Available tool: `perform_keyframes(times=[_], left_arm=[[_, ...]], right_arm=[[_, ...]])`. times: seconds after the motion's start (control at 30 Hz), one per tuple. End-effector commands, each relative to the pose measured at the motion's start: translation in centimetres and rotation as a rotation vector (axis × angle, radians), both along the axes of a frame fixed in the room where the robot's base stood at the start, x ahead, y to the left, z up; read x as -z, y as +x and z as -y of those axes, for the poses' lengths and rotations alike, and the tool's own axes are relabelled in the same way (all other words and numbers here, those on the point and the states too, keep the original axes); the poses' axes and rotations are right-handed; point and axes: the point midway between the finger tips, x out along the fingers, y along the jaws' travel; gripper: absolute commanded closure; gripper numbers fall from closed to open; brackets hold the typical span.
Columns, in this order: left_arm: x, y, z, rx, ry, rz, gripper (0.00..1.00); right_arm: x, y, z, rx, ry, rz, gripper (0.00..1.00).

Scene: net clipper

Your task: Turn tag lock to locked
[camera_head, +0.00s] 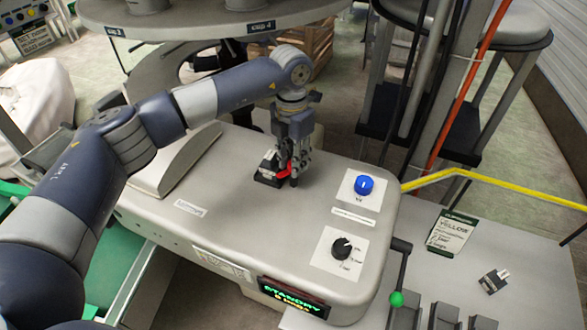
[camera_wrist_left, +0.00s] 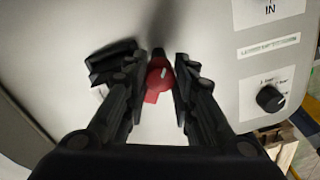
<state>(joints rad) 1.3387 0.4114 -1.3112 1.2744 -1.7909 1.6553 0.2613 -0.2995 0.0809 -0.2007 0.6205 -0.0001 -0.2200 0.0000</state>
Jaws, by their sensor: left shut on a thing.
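The tag lock is a red knob (camera_head: 283,172) at a black and white base plate on top of the grey machine housing (camera_head: 220,235). My left gripper (camera_head: 293,178) comes down from above and is shut on the red knob. In the left wrist view the red knob (camera_wrist_left: 157,82) sits between the two black fingers (camera_wrist_left: 165,75), with a pale pointer mark on it. The fingers hide part of the knob in the head view. The lock's labels are hidden or too small to read. My right gripper is not in view.
A blue knob (camera_head: 364,185) and a black selector knob (camera_head: 342,248) are to the right on the housing. A green-tipped lever (camera_head: 397,297) stands at its right edge. A round grey platform (camera_head: 200,22) is behind.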

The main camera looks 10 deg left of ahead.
Motion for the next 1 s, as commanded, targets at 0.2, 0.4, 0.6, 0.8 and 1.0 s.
perform_keyframes(times=[0.2,0.4,0.6,0.8,1.0], left_arm=[[0.4,0.2,0.0,0.205,0.000,0.006,0.99],[0.3,0.2,0.0,0.395,0.001,0.004,0.99],[0.2,0.2,0.1,0.582,0.000,0.005,0.99],[0.1,0.1,0.1,0.748,0.000,0.004,0.99],[0.0,0.1,0.1,0.873,0.000,0.004,0.99]], right_arm=[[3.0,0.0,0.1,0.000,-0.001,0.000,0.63],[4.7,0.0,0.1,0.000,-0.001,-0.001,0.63],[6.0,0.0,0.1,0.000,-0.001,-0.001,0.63],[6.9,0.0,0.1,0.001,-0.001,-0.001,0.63],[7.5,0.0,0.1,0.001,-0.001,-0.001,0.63]])
